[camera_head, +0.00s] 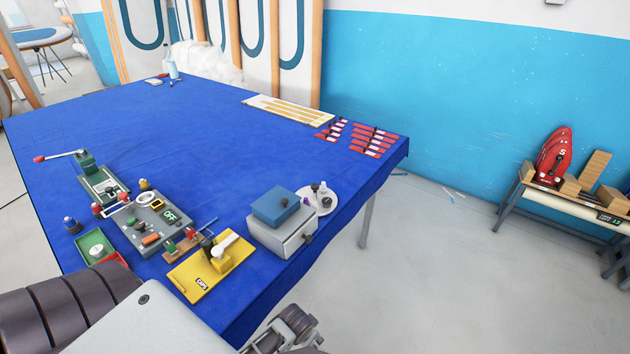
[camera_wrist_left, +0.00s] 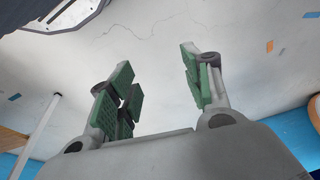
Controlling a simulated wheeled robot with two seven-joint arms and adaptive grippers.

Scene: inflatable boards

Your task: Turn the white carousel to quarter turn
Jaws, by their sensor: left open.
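The white carousel (camera_head: 327,207) is a round white disc on the blue table, near its right edge. Several small dark, grey and purple pieces stand on it. It sits just behind a grey box with a blue top, which hides part of its near left rim. My left gripper (camera_head: 300,325) is low at the bottom of the head view, off the table's near edge and well apart from the carousel. The left wrist view shows its green-padded fingers (camera_wrist_left: 157,68) spread with nothing between them. My right gripper is in neither view.
The grey box (camera_head: 283,236) stands between my gripper and the carousel. A yellow board (camera_head: 200,283) with a lever, a grey control panel (camera_head: 155,225) and a green tray (camera_head: 92,241) lie to the left. Red pieces (camera_head: 370,142) lie behind. The table's middle is clear.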

